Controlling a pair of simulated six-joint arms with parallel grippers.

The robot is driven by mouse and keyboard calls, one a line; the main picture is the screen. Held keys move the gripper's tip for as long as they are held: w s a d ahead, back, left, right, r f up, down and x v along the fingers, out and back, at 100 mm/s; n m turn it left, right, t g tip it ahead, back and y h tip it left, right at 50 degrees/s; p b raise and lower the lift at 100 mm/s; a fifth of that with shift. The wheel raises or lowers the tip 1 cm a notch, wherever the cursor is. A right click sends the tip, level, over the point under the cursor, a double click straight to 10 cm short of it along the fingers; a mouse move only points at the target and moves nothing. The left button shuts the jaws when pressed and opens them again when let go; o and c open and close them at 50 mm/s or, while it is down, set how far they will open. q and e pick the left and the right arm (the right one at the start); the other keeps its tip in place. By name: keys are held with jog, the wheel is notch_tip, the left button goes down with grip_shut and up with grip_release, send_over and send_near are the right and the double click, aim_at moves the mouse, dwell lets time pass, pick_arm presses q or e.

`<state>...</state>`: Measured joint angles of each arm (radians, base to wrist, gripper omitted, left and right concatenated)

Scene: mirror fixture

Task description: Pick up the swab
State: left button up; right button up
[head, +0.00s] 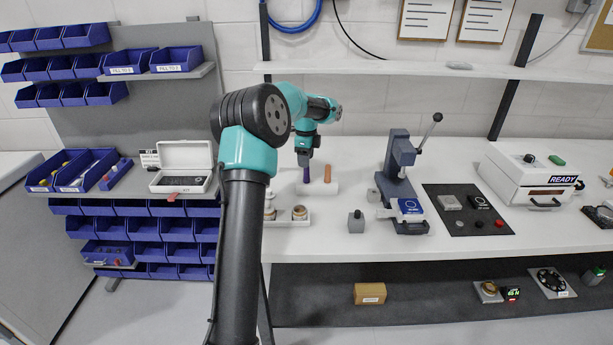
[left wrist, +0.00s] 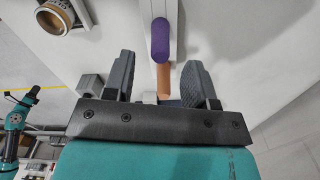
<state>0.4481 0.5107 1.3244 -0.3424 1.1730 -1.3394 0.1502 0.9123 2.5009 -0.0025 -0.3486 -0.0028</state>
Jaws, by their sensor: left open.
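A purple swab (head: 305,173) stands upright in a white rack (head: 318,189) on the bench, with an orange-brown one (head: 327,173) beside it. My left gripper (head: 304,158) is open, pointing down just above the purple swab. In the left wrist view, the open fingers (left wrist: 161,82) are spread with the purple tip (left wrist: 161,40) ahead of the gap and the orange-brown piece (left wrist: 164,76) seen between them. Neither piece is clearly touched by a finger. My right gripper is not in view.
Small jars (head: 299,213) stand on a white tray in front of the rack. A grey block (head: 356,222) and a lever press (head: 398,170) stand to the right. An open white case (head: 182,180) and blue bins are at left. A shelf (head: 390,68) runs above.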

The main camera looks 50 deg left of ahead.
aim_at(306, 181)
pick_arm(q)
jog(key=shift+f, duration=0.75)
jog(key=shift+f, duration=2.65)
jog(key=shift+c, duration=0.2)
grip_shut()
